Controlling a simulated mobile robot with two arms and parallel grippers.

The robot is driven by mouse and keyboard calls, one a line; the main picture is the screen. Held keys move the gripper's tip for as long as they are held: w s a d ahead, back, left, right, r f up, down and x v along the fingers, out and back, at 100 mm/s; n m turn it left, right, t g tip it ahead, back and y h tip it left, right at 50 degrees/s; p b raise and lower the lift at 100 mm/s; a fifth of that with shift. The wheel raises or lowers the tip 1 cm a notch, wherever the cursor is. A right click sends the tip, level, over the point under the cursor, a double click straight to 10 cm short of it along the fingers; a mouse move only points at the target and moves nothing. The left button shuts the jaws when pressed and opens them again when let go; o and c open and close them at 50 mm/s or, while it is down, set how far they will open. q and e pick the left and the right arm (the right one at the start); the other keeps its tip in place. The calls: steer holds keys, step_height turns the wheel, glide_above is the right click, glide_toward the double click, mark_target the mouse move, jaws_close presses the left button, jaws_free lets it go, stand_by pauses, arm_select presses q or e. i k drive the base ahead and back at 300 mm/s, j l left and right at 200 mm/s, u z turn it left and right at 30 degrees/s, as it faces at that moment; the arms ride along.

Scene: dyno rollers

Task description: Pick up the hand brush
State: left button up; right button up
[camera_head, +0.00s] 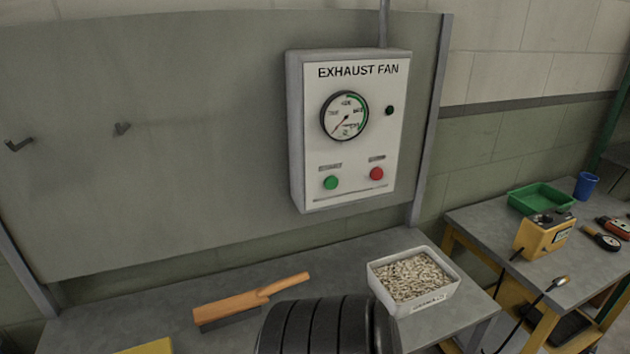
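The hand brush (233,306) lies on the grey bench along the wall, left of centre in the head view. It has a light wooden block and an orange-brown handle angled up to the right. Its dark bristles face down toward the bench. The handle's end points toward the white box. Neither of my grippers shows in this view.
A black grooved, tyre-like cylinder (320,326) rises in front of the bench, right of the brush. A white box (436,301) of pale pellets stands farther right. A yellow item (150,347) shows at lower left. The bench (128,318) is bare around the brush's left end.

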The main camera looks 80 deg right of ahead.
mark_target(219, 314)
steer(key=z, duration=2)
